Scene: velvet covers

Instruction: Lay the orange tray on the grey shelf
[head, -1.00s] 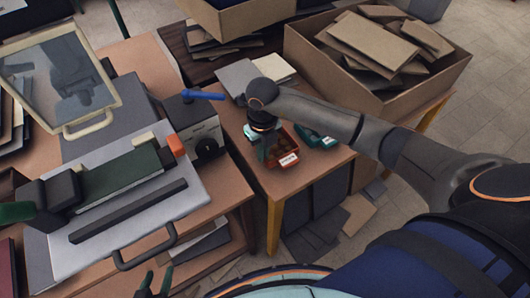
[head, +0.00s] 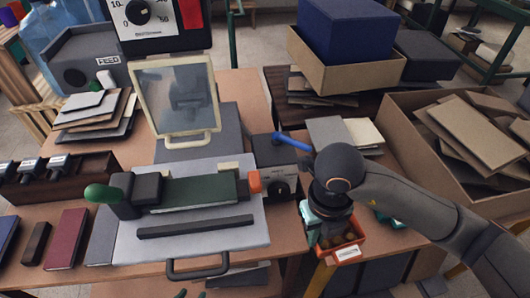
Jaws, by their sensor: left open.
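The orange tray (head: 361,249) sits at the front edge of the right-hand table, with a white label on its front and brown round pieces inside. My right gripper (head: 326,236) points down at the tray's left side, its wrist covering the back of the tray. I cannot tell whether its fingers are closed on the tray wall. My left gripper (head: 190,294) shows only as dark fingertips at the bottom edge, apart and empty, well left of the tray. I cannot make out a grey shelf for certain.
A teal tray (head: 391,223) is partly hidden behind my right arm. A large cardboard box (head: 420,150) of brown covers stands at right. Grey and cream sheets (head: 332,133) lie behind the tray.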

